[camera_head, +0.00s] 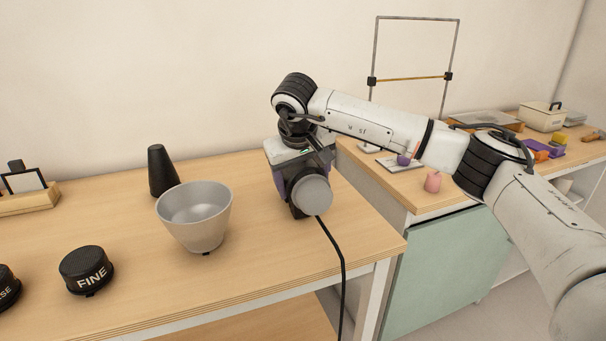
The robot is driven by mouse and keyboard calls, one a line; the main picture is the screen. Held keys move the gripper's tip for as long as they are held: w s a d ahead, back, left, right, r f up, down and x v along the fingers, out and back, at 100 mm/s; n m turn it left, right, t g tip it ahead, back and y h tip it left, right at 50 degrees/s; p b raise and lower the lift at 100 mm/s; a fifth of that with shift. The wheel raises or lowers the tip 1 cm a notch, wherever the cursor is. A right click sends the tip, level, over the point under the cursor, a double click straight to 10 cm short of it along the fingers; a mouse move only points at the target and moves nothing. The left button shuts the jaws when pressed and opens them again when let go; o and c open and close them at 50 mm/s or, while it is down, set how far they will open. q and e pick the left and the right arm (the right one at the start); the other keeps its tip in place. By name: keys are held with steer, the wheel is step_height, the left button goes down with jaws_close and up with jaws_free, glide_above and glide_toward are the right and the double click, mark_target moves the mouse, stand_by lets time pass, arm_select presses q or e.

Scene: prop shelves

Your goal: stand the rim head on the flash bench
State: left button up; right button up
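The rim head appears to be the dark boxy lamp head (277,186) with a purple side, a light top and a round grey front, which faces the near right. It is upright at the right part of the wooden flash bench (250,275); I cannot tell whether its base touches the top. A black cable runs from it over the front edge. My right arm comes in from the right, and its gripper (312,150) points down at the head's top. The fingers are largely hidden, so their grip is unclear. My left gripper is not in view.
A grey bowl-shaped reflector (194,222), a black cone (162,171) and a black knob marked FINE (87,270) stand left of the head. A wooden holder (30,201) is at far left. A second counter (425,200) with a wire frame (412,78) and small items lies right.

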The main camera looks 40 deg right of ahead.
steer(key=o, duration=0.8)
steer(key=shift+f, duration=0.1)
steer(key=shift+c, duration=0.2)
steer(key=o, duration=0.4)
steer(key=shift+s, duration=0.1)
steer(key=shift+r, duration=0.2)
steer(key=p+v, duration=0.1)
steer(key=v, duration=1.1)
steer(key=shift+a, duration=0.1)
